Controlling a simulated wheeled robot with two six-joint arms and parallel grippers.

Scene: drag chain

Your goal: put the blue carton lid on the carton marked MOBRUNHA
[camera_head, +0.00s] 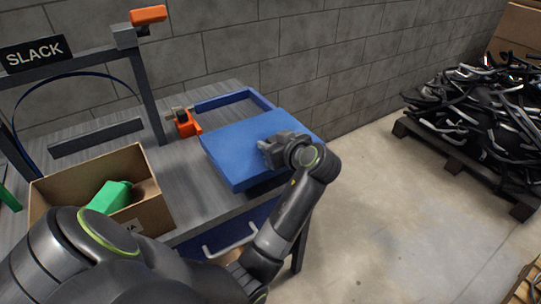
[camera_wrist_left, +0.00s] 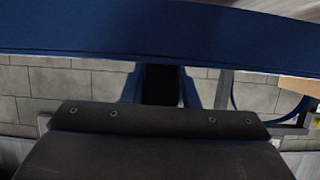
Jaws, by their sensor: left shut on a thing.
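The blue carton lid (camera_head: 238,148) is at the right end of the bench, its broad flat face up. My left gripper (camera_head: 272,152) is shut on its right-hand side; the fingertips are partly hidden by my wrist. In the left wrist view the lid (camera_wrist_left: 160,32) spans the top of the picture, above my dark gripper finger (camera_wrist_left: 160,85). I cannot tell whether the lid touches the bench. The open brown carton (camera_head: 90,172) stands at the left, with a green object (camera_head: 110,197) inside. Its label (camera_head: 131,226) is mostly hidden by my arm; only its end shows. My right gripper is not in view.
A blue frame (camera_head: 222,100) and an orange clamp-like part (camera_head: 187,124) lie behind the lid. A grey rack post (camera_head: 143,85) with a SLACK sign (camera_head: 34,53) stands behind the carton. A pallet (camera_head: 462,160) of black scrap is at the right. Bench between carton and lid is clear.

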